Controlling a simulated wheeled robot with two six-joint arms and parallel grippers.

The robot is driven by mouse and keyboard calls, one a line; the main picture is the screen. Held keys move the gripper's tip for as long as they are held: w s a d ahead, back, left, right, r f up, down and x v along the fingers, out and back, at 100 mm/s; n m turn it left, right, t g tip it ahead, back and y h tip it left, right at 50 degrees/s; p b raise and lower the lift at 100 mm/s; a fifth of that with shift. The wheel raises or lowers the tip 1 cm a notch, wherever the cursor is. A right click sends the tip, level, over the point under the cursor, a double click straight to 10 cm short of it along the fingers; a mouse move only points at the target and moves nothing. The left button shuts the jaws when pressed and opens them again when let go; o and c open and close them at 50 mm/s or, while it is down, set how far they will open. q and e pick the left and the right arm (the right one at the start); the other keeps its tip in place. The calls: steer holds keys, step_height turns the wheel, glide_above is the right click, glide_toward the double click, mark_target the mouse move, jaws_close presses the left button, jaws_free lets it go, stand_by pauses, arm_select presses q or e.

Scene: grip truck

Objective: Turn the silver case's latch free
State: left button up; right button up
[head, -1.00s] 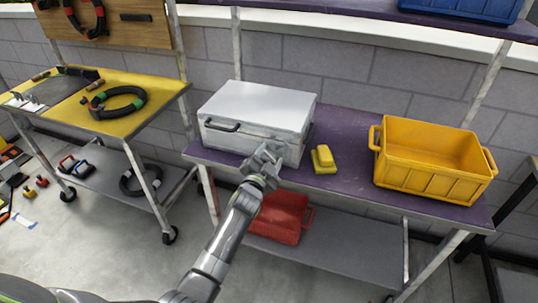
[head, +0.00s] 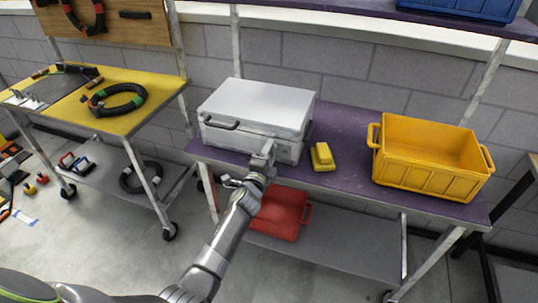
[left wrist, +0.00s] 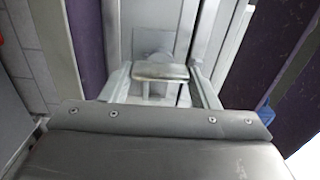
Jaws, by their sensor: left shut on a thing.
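The silver case (head: 258,103) stands closed on the purple bench top, its dark handle (head: 221,123) on the front side. My left gripper (head: 266,150) is at the right part of the case's front, and its jaws hide the latch in the head view. In the left wrist view the latch (left wrist: 160,72) is a flat metal tab on the case front (left wrist: 158,20). The fingers of my left gripper (left wrist: 162,88) lie on both sides of the latch, shut on it. My right gripper is out of view.
A yellow block (head: 322,157) lies just right of the case. A yellow crate (head: 425,180) stands further right on the purple bench (head: 345,130). A red bin (head: 282,210) sits on the shelf below. A yellow-topped cart (head: 150,85) stands at the left.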

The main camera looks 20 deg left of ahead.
arm_select(q)
steer(key=shift+f+m, duration=0.1)
steer(key=shift+m, duration=0.2)
steer(key=o, duration=1)
steer(key=shift+s, duration=0.1)
steer(key=s+p, duration=0.2)
steer(key=s, duration=0.3)
steer(key=s+p, duration=0.2)
steer(key=s, duration=0.4)
steer(key=s+p, duration=0.1)
steer(key=s, duration=0.5)
steer(key=shift+s+a+p, duration=0.1)
steer(key=shift+a+p, duration=0.2)
steer(key=shift+p, duration=0.1)
